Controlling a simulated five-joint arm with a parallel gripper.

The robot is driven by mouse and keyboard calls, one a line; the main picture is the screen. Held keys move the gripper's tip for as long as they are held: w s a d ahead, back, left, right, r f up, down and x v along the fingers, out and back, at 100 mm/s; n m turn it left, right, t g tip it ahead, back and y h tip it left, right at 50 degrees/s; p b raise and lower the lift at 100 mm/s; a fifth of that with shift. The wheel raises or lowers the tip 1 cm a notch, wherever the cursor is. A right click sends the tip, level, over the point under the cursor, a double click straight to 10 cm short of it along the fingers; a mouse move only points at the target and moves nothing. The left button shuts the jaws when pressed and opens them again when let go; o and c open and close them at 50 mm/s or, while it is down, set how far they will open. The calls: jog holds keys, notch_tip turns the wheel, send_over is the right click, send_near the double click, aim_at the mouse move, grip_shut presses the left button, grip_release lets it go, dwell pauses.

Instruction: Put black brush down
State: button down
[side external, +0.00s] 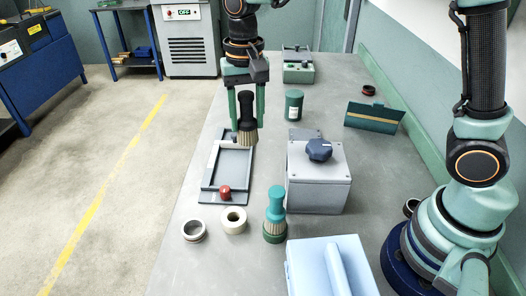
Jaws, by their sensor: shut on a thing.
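The black brush (247,117) hangs upright between the two green fingers of my gripper (246,108), which is shut on its dark handle. Its tan bristles point down, over the far right part of a grey tray (214,190). I cannot tell whether the bristle tips touch anything below. A second brush (275,207), with a teal handle, stands bristles down on a dark green round base (275,236) nearer the camera.
A grey box with a dark blue knob (319,152) stands right of the tray. A green canister (293,105), a green angled holder (374,117), a pale blue handled block (322,272) and rings (233,220) are around. The table's left edge is near the tray.

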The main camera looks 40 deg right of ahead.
jog(key=s+a+r+n, duration=0.2)
jog(key=s+a+n, duration=0.3)
jog(key=a, duration=0.6)
jog(key=s+a+r+n, duration=0.1)
jog(key=s+a+n, duration=0.35)
jog(key=a, duration=0.75)
jog(key=shift+m, duration=0.75)
jog(key=f, duration=0.6)
jog(key=s+f, duration=0.1)
jog(key=f, duration=1.2)
jog(key=shift+s+d, duration=0.2)
jog(key=shift+d, duration=0.05)
jog(key=shift+c, duration=1.6)
grip_release()
